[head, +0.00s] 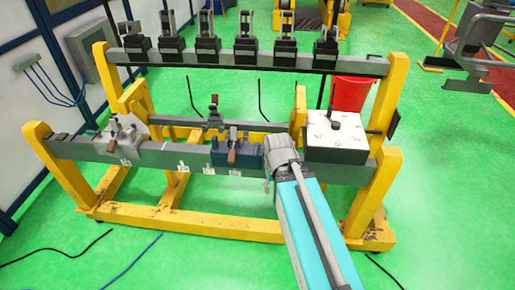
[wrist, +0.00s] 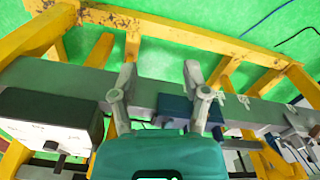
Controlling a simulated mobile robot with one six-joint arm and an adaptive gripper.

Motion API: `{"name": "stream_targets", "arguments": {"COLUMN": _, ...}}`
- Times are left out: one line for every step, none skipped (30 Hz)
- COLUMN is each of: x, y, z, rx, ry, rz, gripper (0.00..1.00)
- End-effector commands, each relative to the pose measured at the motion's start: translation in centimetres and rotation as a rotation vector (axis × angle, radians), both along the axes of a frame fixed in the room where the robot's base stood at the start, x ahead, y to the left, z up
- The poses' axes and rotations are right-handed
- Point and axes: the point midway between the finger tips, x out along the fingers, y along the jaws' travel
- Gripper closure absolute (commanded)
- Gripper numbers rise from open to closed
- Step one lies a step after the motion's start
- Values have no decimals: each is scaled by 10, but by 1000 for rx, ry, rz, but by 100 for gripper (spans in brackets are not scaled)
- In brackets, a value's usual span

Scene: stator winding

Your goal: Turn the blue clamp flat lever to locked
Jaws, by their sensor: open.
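The blue clamp (head: 228,157) sits on the front grey beam in the head view, left of my arm's end. A brown-tipped lever (head: 231,157) stands at its front. In the wrist view the blue clamp (wrist: 174,106) shows behind and around the right finger. Its flat lever cannot be made out clearly there.
A white-topped box (head: 335,130) stands on the beam right of my arm. A grey clamp (head: 122,140) sits at the beam's left. A rear bar (head: 215,125) carries another lever piece. Several dark clamps line the high back rail (head: 225,59). Yellow posts (head: 376,190) flank the beam.

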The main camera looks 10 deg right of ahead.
Motion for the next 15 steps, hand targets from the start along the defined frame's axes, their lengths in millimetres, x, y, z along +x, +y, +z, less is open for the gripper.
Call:
{"name": "stream_targets", "arguments": {"x": 0, "y": 0, "z": 0, "rx": 0, "ry": 0, "rz": 0, "gripper": 40}}
{"name": "stream_targets", "arguments": {"x": 0, "y": 0, "z": 0, "rx": 0, "ry": 0, "rz": 0, "gripper": 40}}
{"name": "stream_targets", "arguments": {"x": 0, "y": 0, "z": 0, "rx": 0, "ry": 0, "rz": 0, "gripper": 40}}
{"name": "stream_targets", "arguments": {"x": 0, "y": 0, "z": 0, "rx": 0, "ry": 0, "rz": 0, "gripper": 40}}
{"name": "stream_targets", "arguments": {"x": 0, "y": 0, "z": 0, "rx": 0, "ry": 0, "rz": 0, "gripper": 40}}
{"name": "stream_targets", "arguments": {"x": 0, "y": 0, "z": 0, "rx": 0, "ry": 0, "rz": 0, "gripper": 40}}
{"name": "stream_targets", "arguments": {"x": 0, "y": 0, "z": 0, "rx": 0, "ry": 0, "rz": 0, "gripper": 40}}
{"name": "stream_targets", "arguments": {"x": 0, "y": 0, "z": 0, "rx": 1, "ry": -1, "rz": -1, "gripper": 40}}
{"name": "stream_targets", "arguments": {"x": 1, "y": 1, "z": -1, "rx": 2, "ry": -3, "rz": -2, "gripper": 40}}
{"name": "stream_targets", "arguments": {"x": 1, "y": 1, "z": -2, "rx": 5, "ry": -7, "rz": -4, "gripper": 40}}
{"name": "stream_targets", "arguments": {"x": 2, "y": 2, "z": -3, "rx": 9, "ry": -12, "rz": -7, "gripper": 40}}
{"name": "stream_targets", "arguments": {"x": 4, "y": 4, "z": -5, "rx": 17, "ry": -21, "rz": -13, "gripper": 40}}
{"name": "stream_targets", "arguments": {"x": 6, "y": 6, "z": -7, "rx": 24, "ry": -30, "rz": -19, "gripper": 40}}
{"name": "stream_targets", "arguments": {"x": 8, "y": 8, "z": -9, "rx": 33, "ry": -41, "rz": -27, "gripper": 40}}
{"name": "stream_targets", "arguments": {"x": 11, "y": 15, "z": -12, "rx": 48, "ry": -60, "rz": -37, "gripper": 40}}
